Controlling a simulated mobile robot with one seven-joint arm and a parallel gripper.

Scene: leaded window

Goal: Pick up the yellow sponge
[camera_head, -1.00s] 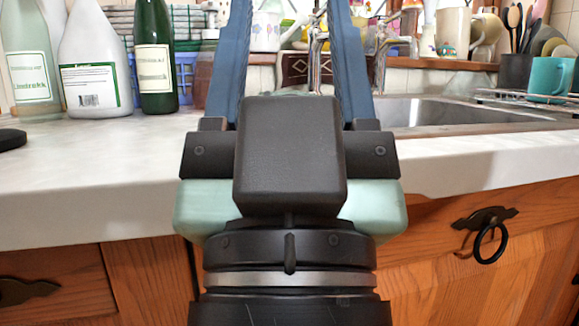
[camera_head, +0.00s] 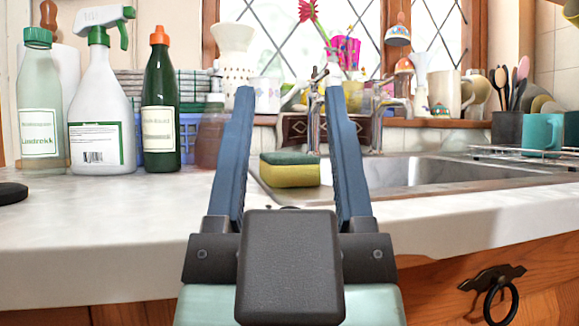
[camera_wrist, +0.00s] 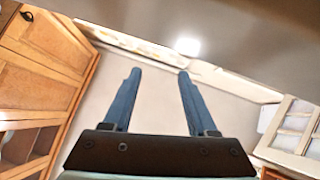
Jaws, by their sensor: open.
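The yellow sponge (camera_head: 290,174) has a dark green top layer. In the head view it sits on the counter at the near left edge of the sink, and it shows between my two blue fingers. My gripper (camera_head: 288,98) is open and empty, in front of the sponge from this view, with its fingers spread to either side. In the wrist view my gripper (camera_wrist: 158,75) is also open with nothing between the fingers. The sponge does not show in the wrist view.
A clear bottle (camera_head: 40,115), a white spray bottle (camera_head: 98,120) and a dark green bottle (camera_head: 161,115) stand at the left. The sink (camera_head: 410,172) lies to the right, with a faucet (camera_head: 313,125) behind. A teal mug (camera_head: 541,134) stands far right. The front-left counter (camera_head: 110,210) is mostly clear.

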